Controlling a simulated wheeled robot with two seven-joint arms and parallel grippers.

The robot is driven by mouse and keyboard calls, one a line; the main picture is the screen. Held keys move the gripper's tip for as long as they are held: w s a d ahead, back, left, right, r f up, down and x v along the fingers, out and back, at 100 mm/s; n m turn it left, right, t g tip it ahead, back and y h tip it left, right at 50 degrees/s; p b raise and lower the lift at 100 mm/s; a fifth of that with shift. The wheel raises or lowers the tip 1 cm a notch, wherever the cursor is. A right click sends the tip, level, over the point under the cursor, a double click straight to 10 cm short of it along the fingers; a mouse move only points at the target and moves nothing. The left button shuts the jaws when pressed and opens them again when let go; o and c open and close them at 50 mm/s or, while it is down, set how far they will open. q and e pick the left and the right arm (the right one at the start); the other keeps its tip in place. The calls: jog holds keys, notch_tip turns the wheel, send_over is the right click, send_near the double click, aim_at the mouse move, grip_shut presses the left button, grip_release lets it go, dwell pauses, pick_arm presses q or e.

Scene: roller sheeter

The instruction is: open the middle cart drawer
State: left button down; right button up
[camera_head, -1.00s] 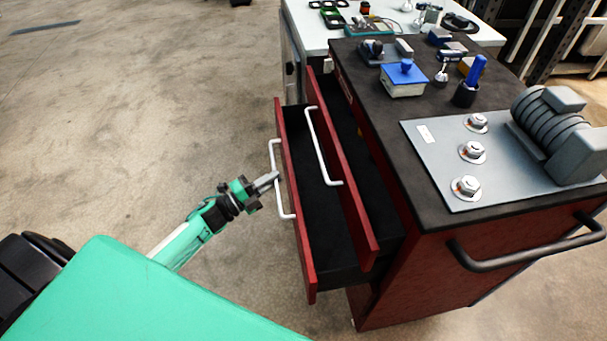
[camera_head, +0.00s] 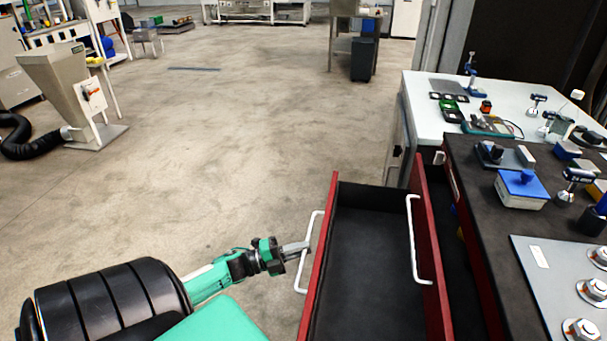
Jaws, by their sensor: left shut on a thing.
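The red cart has a dark top (camera_head: 497,235) and stands at the right. Its upper drawer front (camera_head: 428,215) with a white handle (camera_head: 412,235) stands partly out. The drawer below it, the middle one (camera_head: 375,260), stands much further out and shows an empty dark inside. Its red front (camera_head: 322,262) carries a white bar handle (camera_head: 310,240). My left gripper (camera_head: 297,248) is shut on that handle at the drawer's outer side. My right gripper is not in view.
A white-topped table (camera_head: 425,105) with small tools stands behind the cart. A blue-lidded box (camera_head: 521,190) and a grey panel (camera_head: 550,285) with knobs are on the cart top. The concrete floor left of the drawer is open. A grey hopper machine (camera_head: 65,90) stands far left.

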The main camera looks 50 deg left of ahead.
pick_arm(q)
jog(key=c, duration=1.5)
grip_release()
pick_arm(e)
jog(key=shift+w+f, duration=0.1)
